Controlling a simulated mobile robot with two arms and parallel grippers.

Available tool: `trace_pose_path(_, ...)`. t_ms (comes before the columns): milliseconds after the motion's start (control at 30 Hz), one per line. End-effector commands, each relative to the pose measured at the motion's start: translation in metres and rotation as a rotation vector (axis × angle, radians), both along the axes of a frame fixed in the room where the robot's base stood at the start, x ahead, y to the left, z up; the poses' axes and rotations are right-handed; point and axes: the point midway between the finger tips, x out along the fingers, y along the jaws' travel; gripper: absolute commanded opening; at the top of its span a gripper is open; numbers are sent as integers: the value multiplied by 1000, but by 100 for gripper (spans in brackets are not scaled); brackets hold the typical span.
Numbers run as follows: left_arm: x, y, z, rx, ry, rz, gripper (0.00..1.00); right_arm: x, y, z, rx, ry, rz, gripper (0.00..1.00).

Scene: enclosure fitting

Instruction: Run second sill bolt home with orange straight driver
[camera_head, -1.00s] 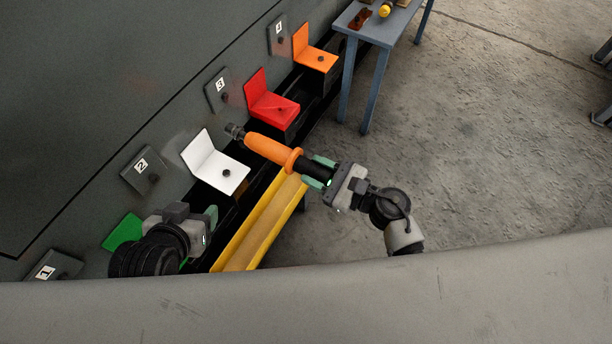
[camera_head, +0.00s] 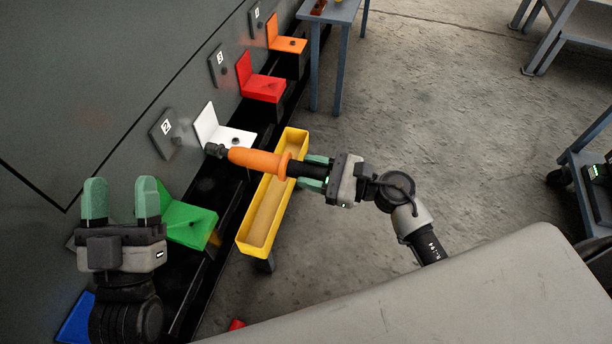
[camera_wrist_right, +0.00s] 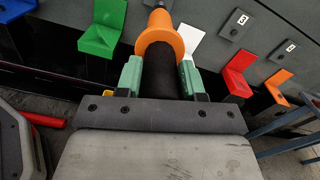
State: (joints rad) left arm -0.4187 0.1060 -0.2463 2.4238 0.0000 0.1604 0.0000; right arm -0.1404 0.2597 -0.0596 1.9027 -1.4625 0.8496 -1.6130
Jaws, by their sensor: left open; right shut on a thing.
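My right gripper (camera_head: 315,172) is shut on the black handle of the orange straight driver (camera_head: 256,160). The driver points left in the head view, its dark tip (camera_head: 214,150) in front of the white bracket (camera_head: 208,126) by plate 2 (camera_head: 165,133). I cannot tell whether the tip touches anything. A dark bolt head (camera_head: 236,141) shows on the white bracket's sill part. My left gripper (camera_head: 121,203) is open and empty, left of the green bracket (camera_head: 190,222).
Red (camera_head: 262,84) and orange (camera_head: 287,42) brackets stand further along the wall, each with a dark bolt. A long yellow tray (camera_head: 252,243) lies below the driver. A blue-grey table (camera_head: 331,14) stands at the back; open floor is to the right.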

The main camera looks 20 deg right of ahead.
Motion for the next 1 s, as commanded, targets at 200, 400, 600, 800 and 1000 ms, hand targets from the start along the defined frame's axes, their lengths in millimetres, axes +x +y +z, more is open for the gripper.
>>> trace_pose_path(200, 2, 0, -1, 7, 23, 1, 60, 5, 5, 4, 4, -5, -1, 0)
trace_pose_path(400, 6, 0, -9, 27, 96, 6, 60, 12, 16, 4, 6, -5, -1, 0)
trace_pose_path(600, 10, 1, -17, 46, 163, 9, 60, 20, 27, 4, 5, -6, -1, 0)
trace_pose_path(800, 13, 1, -23, 61, 219, 13, 60, 28, 39, 5, 6, -6, 0, 0)
trace_pose_path(1000, 12, 1, -24, 60, 212, 13, 60, 34, 48, 3, 3, -6, 1, 0)
